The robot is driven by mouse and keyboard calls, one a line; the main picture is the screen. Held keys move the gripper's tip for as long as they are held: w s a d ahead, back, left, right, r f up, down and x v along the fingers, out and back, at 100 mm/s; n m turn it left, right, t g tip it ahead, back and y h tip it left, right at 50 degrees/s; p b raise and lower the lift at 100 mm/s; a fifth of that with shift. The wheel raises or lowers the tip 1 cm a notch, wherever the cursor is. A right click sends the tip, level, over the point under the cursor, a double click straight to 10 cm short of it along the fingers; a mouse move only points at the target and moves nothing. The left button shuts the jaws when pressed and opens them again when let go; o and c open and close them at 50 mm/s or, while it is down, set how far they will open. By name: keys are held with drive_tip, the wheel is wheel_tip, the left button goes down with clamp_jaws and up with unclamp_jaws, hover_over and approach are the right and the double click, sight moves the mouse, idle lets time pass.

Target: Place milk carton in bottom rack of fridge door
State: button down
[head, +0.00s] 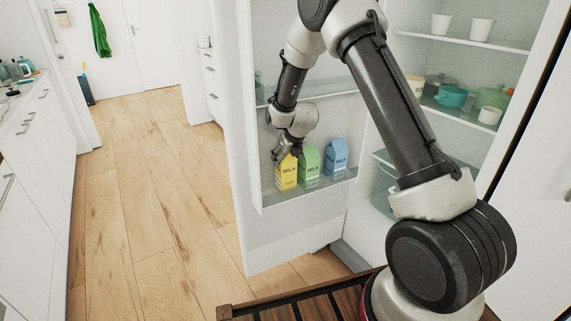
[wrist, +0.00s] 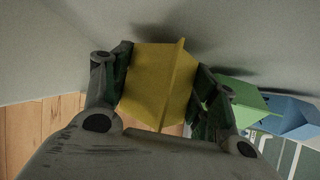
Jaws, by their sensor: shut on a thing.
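A yellow milk carton (head: 287,174) stands upright in the bottom rack (head: 308,190) of the open fridge door, at the rack's left end. My gripper (head: 284,155) is at its top from above, with a finger on either side. In the wrist view the fingers (wrist: 160,95) are shut on the yellow carton (wrist: 158,85). A green milk carton (head: 309,162) and a blue milk carton (head: 337,156) stand to its right in the same rack; the green carton (wrist: 240,98) and blue carton (wrist: 290,115) also show in the wrist view. Whether the yellow carton's base touches the rack floor is hard to tell.
The fridge door (head: 243,150) stands open on the left of the fridge. Fridge shelves (head: 455,40) at right hold cups, pots and bowls. A slatted wooden surface (head: 320,302) is at the front. The wooden floor (head: 150,190) to the left is clear.

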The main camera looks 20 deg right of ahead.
sight(286, 176)
drive_tip(key=shift+f, duration=1.35)
drive_tip(key=shift+c, duration=2.2)
unclamp_jaws()
